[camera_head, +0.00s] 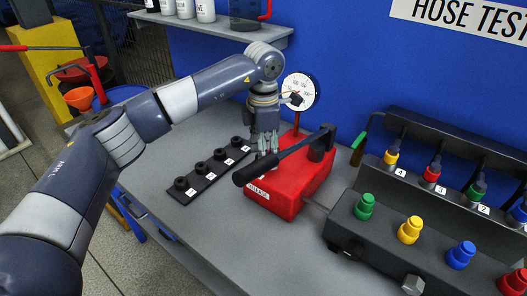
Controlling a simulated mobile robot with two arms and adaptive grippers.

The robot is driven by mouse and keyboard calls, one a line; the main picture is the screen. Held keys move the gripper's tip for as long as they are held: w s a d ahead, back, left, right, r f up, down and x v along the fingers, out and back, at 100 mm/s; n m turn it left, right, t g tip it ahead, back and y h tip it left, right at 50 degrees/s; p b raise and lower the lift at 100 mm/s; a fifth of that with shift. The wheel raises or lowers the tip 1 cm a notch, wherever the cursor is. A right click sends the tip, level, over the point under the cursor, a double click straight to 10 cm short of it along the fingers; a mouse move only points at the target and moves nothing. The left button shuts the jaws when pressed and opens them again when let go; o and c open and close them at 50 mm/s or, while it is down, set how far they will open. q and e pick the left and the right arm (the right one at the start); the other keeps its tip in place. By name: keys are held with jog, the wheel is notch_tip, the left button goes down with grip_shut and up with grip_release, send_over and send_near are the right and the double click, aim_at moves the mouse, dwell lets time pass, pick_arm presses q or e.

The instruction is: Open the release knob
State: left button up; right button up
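The red pump box (306,182) sits on the grey bench and has a small white label (258,191) on its front left, too small to read surely. A long black lever (290,155) runs across its top, with its thick grip at the left end. No release knob shows clearly; the gripper and lever may hide it. My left gripper (264,151) points down at the box's back left edge, just behind the lever grip. Its fingertips look close together, but whether they are open, shut or touching anything cannot be told. My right gripper is not in view.
A round gauge (300,92) stands behind the box. A black strip with several numbered black fittings (201,168) lies to the left. A dark manifold with coloured couplings (410,230) fills the right. The bench front (255,255) is clear.

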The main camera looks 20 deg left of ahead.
pick_arm(q)
jog(key=shift+r, duration=0.15)
notch_tip(320, 180, up, 12)
dwell(0.5)
